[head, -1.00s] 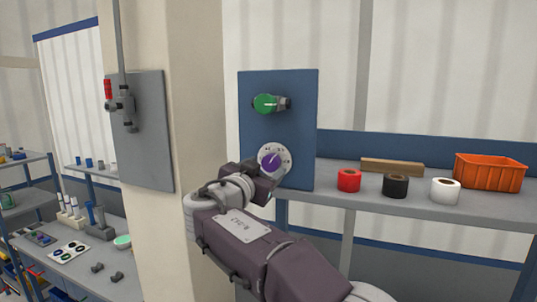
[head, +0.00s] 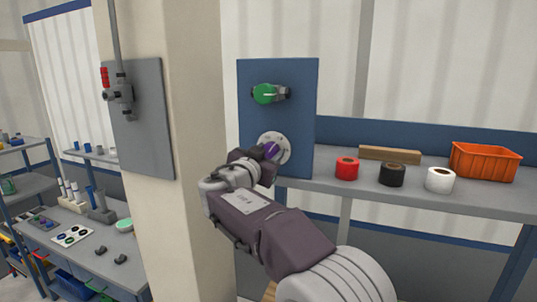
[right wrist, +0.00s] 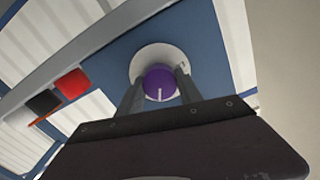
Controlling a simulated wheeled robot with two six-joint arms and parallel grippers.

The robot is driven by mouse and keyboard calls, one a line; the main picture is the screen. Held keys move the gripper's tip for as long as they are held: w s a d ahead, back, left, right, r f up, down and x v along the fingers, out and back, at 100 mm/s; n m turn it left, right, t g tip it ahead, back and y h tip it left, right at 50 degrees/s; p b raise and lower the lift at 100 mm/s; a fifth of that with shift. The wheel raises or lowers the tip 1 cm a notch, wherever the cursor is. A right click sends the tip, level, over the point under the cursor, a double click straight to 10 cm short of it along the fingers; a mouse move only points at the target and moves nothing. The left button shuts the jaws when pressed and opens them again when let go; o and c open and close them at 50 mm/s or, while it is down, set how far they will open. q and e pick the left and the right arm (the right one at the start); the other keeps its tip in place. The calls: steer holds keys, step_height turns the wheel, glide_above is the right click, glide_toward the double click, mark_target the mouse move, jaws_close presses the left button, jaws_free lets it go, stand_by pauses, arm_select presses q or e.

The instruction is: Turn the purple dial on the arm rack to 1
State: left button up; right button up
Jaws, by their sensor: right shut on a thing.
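The purple dial (head: 271,150) sits on a round white plate (head: 284,146) low on the blue panel (head: 300,110) of the arm rack. My right gripper (head: 262,153) is at the dial in the head view and partly covers it. In the right wrist view the dial (right wrist: 159,84) is between the two fingers of my right gripper (right wrist: 156,88), which is shut on it. A light pointer line shows on the dial's face. The marks on the plate are too small to read. My left gripper is not in view.
A green-handled valve (head: 265,94) is above the dial on the same panel. To the right, a shelf (head: 330,186) holds red (head: 347,168), black (head: 392,175) and white (head: 440,180) rolls, a wooden block (head: 390,154) and an orange bin (head: 485,161). A beige pillar (head: 195,100) stands left.

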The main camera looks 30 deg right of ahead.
steer(key=n+b, duration=0.1)
steer(key=b, duration=0.1)
steer(key=n+b, duration=0.2)
steer(key=shift+f+n, duration=0.3)
steer(key=n+b, duration=0.2)
steer(key=shift+n, duration=0.4)
steer(key=n+b, duration=0.1)
steer(key=n, duration=0.1)
steer(key=shift+r+n, duration=0.15)
steer(key=shift+n, duration=0.25)
steer(key=n, duration=0.3)
steer(key=shift+n+b, duration=0.3)
steer(key=n, duration=0.3)
steer(key=shift+n, duration=0.3)
steer(key=n, duration=0.3)
steer(key=shift+r+n, duration=0.1)
steer(key=shift+n, duration=0.2)
steer(key=shift+n+p, duration=0.55)
steer(key=shift+n, duration=1.55)
